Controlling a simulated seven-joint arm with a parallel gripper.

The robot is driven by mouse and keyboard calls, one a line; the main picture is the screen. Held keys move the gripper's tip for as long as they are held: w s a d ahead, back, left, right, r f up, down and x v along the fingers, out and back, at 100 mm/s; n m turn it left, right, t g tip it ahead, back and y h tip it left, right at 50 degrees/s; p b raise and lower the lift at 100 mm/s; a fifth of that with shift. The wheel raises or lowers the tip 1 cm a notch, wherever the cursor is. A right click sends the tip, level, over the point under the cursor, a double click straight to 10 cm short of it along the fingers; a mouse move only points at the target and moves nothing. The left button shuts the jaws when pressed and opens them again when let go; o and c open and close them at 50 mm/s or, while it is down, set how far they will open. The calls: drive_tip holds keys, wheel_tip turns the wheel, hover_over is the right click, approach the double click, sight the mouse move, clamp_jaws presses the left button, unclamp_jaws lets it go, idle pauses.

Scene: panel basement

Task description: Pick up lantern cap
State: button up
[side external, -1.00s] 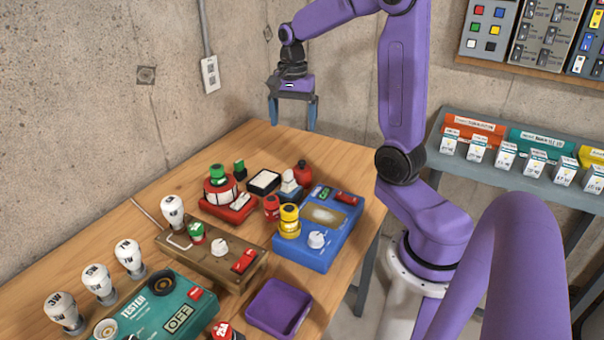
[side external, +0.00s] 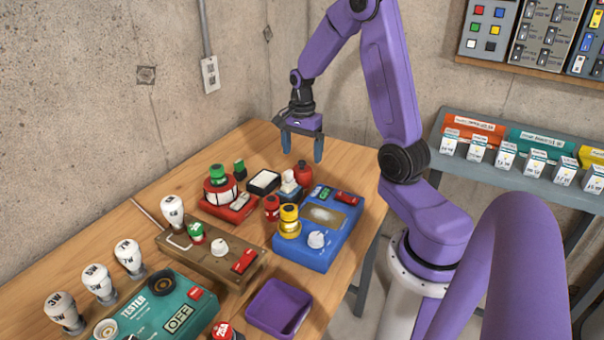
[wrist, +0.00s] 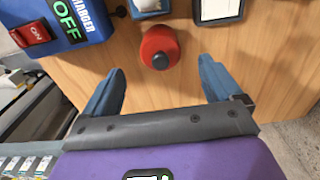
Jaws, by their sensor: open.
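My gripper (side external: 302,152) is open and empty, with its blue fingers pointing down above the far end of the wooden bench. A red rounded piece with a small knob (side external: 303,173) stands on the bench just below the fingertips. In the wrist view this red piece (wrist: 159,46) lies between and beyond the two fingers, apart from both. A red-and-white lantern-like body (side external: 220,190) with a green top (side external: 217,173) stands farther left on a red base. I cannot tell for sure which of these pieces is the lantern cap.
A blue charger (side external: 318,238) holds a yellow piece (side external: 289,222) close by. A black-framed white pad (side external: 263,182) and a small blue block (side external: 289,188) sit beside the red piece. A wooden holder (side external: 210,258), green tester (side external: 160,305) and purple tray (side external: 279,308) are nearer.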

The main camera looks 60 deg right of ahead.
sight(302, 161)
drive_tip(key=shift+f, duration=3.1)
drive_tip(key=c, duration=1.1)
drive_tip(key=shift+r, duration=0.1)
